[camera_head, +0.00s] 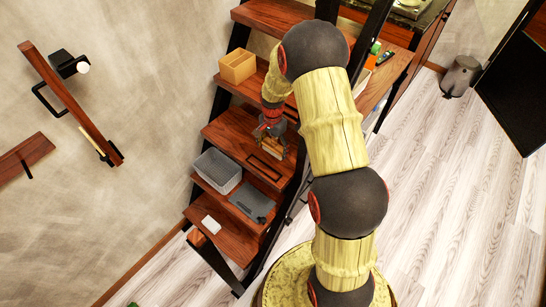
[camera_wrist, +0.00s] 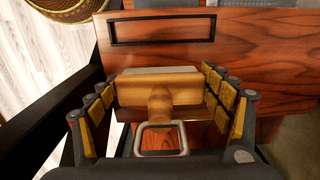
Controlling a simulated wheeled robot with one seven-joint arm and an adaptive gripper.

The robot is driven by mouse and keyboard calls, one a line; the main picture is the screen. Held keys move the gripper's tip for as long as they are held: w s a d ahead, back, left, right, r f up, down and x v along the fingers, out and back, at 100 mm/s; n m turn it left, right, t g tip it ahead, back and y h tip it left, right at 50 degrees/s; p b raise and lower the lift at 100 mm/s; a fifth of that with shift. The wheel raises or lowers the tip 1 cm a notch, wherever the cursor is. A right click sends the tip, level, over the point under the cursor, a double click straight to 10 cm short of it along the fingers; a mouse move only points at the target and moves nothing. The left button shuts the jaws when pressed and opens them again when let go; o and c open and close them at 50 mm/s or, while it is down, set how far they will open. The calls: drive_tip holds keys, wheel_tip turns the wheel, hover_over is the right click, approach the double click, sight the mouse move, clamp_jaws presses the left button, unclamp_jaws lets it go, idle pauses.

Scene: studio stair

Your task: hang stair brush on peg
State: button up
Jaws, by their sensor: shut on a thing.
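The stair brush (camera_wrist: 135,92) has a light wooden block, a rounded handle and a metal hanging loop. In the wrist view it sits between the two fingers of my gripper (camera_wrist: 160,85), which is shut on it. In the head view my gripper (camera_head: 271,132) is over a middle stair tread, with the brush (camera_head: 272,149) small and partly hidden below it. I cannot tell whether the brush touches the tread. On the left wall, a slanted wooden rail (camera_head: 66,100) carries a black fitting with a white-ended peg (camera_head: 83,67), well away from my gripper.
A black rectangular outline (camera_head: 264,167) lies on the tread below my gripper. A yellow box (camera_head: 238,67) stands on a higher tread. A grey basket (camera_head: 217,170), a dark grey item (camera_head: 252,204) and a white item (camera_head: 211,224) lie lower. A bin (camera_head: 461,76) stands right; pale floor is open.

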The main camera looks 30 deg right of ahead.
sight(273, 155)
drive_tip(key=shift+f+b, duration=0.5)
drive_tip(key=shift+f, duration=2.05)
drive_tip(key=shift+f, duration=0.25)
drive_tip(key=o, duration=1.3)
drive_tip(key=shift+c, duration=0.2)
drive_tip(key=shift+r, duration=0.15)
